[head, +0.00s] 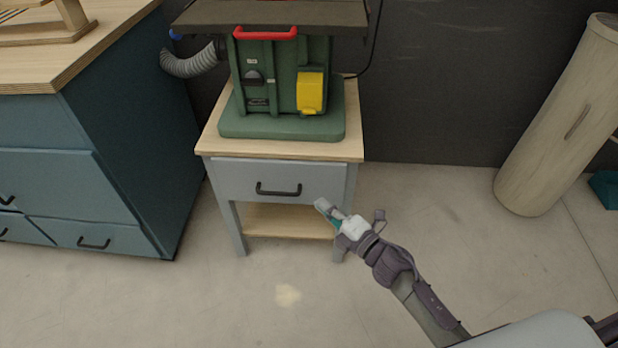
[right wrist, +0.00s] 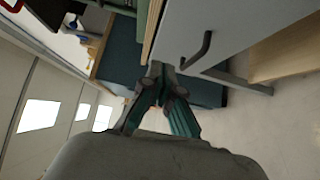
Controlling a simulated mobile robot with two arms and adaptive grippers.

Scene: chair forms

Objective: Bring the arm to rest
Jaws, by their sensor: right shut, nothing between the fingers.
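My right arm comes in from the lower right of the head view. Its gripper (head: 328,213) is in front of the small grey table, to the right of the drawer handle in the picture. In the right wrist view the teal fingers of the right gripper (right wrist: 158,72) meet at their tips, with nothing between them. The dark handle (right wrist: 199,51) of the grey drawer shows beyond the tips, apart from them. My left gripper is not in either view.
The small table (head: 280,180) has a shut drawer and bears a green machine (head: 285,85) with a yellow box. A blue cabinet (head: 130,170) stands at left. A pale wooden cylinder (head: 560,120) leans at right. The floor in front is clear.

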